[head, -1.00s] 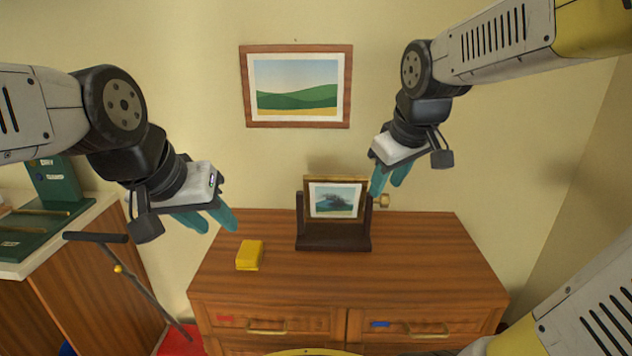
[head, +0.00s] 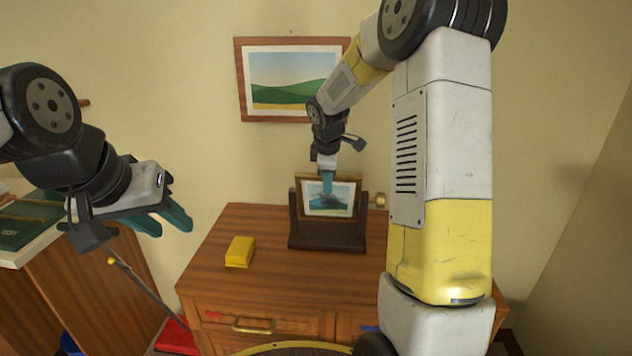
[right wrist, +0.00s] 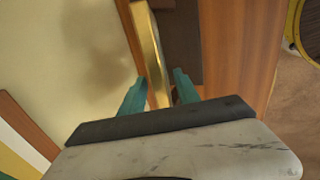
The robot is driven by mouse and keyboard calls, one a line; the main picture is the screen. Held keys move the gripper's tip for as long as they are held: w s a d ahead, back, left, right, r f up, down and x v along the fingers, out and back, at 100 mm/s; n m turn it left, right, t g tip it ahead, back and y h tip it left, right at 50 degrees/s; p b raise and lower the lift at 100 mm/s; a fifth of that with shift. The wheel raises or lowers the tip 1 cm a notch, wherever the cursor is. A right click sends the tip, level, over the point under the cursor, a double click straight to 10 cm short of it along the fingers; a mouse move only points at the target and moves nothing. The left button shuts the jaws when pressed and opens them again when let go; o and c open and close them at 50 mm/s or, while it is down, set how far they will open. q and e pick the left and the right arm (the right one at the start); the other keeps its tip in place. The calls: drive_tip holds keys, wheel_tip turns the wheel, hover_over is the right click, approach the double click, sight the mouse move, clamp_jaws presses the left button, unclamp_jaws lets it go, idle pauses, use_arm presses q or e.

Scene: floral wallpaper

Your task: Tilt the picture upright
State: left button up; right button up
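A small landscape picture in a gold frame (head: 345,183) sits between the posts of a dark wooden stand (head: 328,235) on the cabinet. Its top appears tilted back towards the wall. My right gripper (head: 327,190) points down at the frame's top edge. In the right wrist view, the gold frame edge (right wrist: 150,52) runs between the two teal fingers (right wrist: 160,92), which stand apart on either side of it; a narrow gap seems to remain. My left gripper (head: 168,220) is open and empty, in the air left of the cabinet.
A yellow block (head: 240,251) lies on the wooden cabinet (head: 270,285), left of the stand. A brass knob (head: 379,200) is at the stand's right. A larger framed landscape (head: 285,78) hangs on the wall behind. A side counter (head: 30,245) stands at the left.

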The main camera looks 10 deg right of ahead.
sight(328, 198)
drive_tip(key=shift+x, duration=1.25)
clamp_jaws()
idle(0.5)
